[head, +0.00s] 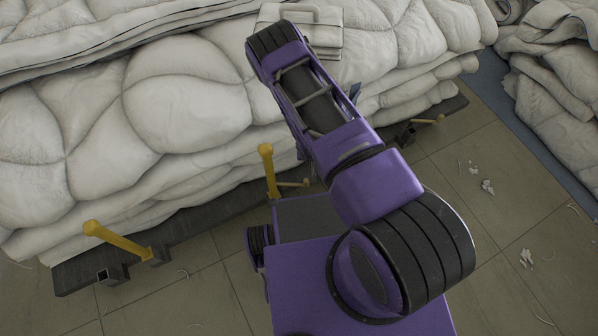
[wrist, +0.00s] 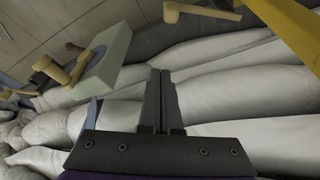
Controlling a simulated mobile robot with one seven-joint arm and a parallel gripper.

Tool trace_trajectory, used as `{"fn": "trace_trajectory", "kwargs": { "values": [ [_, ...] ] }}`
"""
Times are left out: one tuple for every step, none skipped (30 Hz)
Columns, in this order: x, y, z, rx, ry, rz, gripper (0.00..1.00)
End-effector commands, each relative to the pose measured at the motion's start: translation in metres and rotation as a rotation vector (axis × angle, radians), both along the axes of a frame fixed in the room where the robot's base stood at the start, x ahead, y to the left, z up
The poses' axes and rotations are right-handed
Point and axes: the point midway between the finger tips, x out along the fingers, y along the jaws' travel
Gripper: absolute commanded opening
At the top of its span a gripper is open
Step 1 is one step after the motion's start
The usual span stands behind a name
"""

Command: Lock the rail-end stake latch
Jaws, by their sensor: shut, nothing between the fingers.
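Yellow stake latches stand along the dark rail (head: 195,222) under the duvet heap. In the head view one yellow arm (head: 120,241) slants at the left rail end, beside a square socket. A yellow post (head: 269,172) with a side lever stands mid-rail, and a small yellow lever (head: 428,120) sits at the right end. I cannot tell which is the one named. My gripper (wrist: 162,73) is shut and empty in the wrist view, above white duvet folds. A yellow latch (wrist: 82,66) beside a pale block (wrist: 107,60) lies to its upper left, apart from it.
The white duvet heap (head: 185,95) fills the back left. Another heap (head: 560,85) lies at the right beyond a blue strip. In the wrist view a large yellow bar (wrist: 292,36) crosses the upper right. The tiled floor (head: 500,225) has white scraps but is otherwise open.

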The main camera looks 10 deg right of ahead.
Motion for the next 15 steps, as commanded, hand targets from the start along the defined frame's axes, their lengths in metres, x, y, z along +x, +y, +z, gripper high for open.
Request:
{"fn": "trace_trajectory", "kwargs": {
  "values": [
    [-0.0017,0.0000,-0.0016,0.007,0.003,-0.006,0.00],
    [-0.0025,0.0003,-0.0023,0.010,0.004,-0.008,0.00],
    [-0.0032,0.0007,-0.0030,0.013,0.004,-0.011,0.00],
    [-0.0036,0.0009,-0.0035,0.016,0.005,-0.012,0.00],
    [-0.0039,0.0010,-0.0038,0.018,0.005,-0.013,0.00],
    [-0.0042,0.0012,-0.0040,0.018,0.006,-0.014,0.00],
    [-0.0042,0.0013,-0.0041,0.019,0.006,-0.014,0.00],
    [-0.0043,0.0013,-0.0042,0.019,0.006,-0.014,0.00],
    [-0.0043,0.0014,-0.0042,0.019,0.006,-0.014,0.00],
    [-0.0042,0.0014,-0.0041,0.019,0.006,-0.014,0.00],
    [-0.0042,0.0014,-0.0041,0.019,0.006,-0.014,0.00],
    [-0.0042,0.0014,-0.0040,0.019,0.006,-0.013,0.00],
    [-0.0042,0.0014,-0.0040,0.019,0.006,-0.013,0.00],
    [-0.0042,0.0015,-0.0040,0.019,0.006,-0.013,0.00],
    [-0.0041,0.0014,-0.0043,0.019,0.006,-0.013,0.00]
  ]
}}
